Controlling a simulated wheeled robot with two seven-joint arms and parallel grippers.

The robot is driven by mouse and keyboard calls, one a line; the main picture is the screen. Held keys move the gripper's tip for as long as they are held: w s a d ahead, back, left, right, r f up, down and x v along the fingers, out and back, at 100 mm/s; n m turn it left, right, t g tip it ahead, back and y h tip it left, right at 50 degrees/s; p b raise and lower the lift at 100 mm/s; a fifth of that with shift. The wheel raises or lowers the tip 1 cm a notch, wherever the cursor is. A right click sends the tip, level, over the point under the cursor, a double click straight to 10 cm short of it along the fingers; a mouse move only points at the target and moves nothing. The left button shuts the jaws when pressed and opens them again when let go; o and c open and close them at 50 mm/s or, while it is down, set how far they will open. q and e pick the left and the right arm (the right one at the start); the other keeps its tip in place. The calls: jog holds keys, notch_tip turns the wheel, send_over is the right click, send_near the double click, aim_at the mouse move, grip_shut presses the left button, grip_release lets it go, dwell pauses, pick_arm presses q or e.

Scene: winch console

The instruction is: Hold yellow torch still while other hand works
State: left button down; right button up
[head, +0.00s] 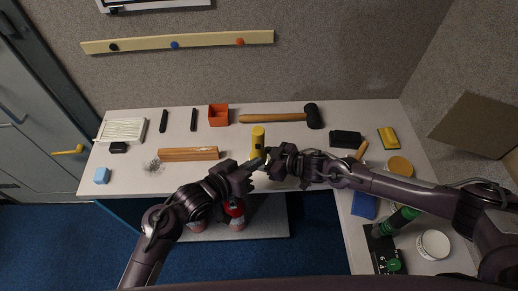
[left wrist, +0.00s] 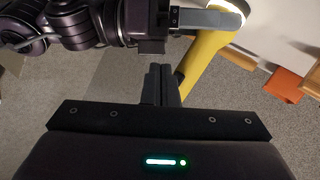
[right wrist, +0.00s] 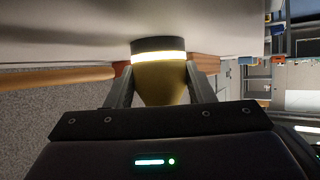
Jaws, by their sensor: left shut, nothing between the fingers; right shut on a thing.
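The yellow torch (head: 258,137) stands out at the middle of the table's front part in the head view. My right gripper (head: 266,157) is shut on it. In the right wrist view the torch (right wrist: 160,82) sits between both fingers (right wrist: 160,88), with a bright band and a dark rim at its far end. My left gripper (head: 260,164) is shut and empty, close to the torch's lower part. In the left wrist view its closed fingertips (left wrist: 161,72) are beside the yellow body (left wrist: 203,52); I cannot tell whether they touch.
A wooden block (head: 188,154) lies left of the torch and a mallet (head: 280,117) lies behind it. An orange box (head: 218,115) stands at the back. A black box (head: 345,139) and a yellow sponge (head: 388,138) lie to the right.

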aim_at(254, 155)
pick_arm(q)
jog(key=shift+w+d, duration=0.1)
jog(key=shift+w, duration=0.85)
dwell(1.4)
jog(key=shift+w, duration=0.6)
dwell(0.3)
jog(key=shift+s, duration=0.65)
jog(key=s, duration=0.6)
jog(key=shift+a, duration=0.3)
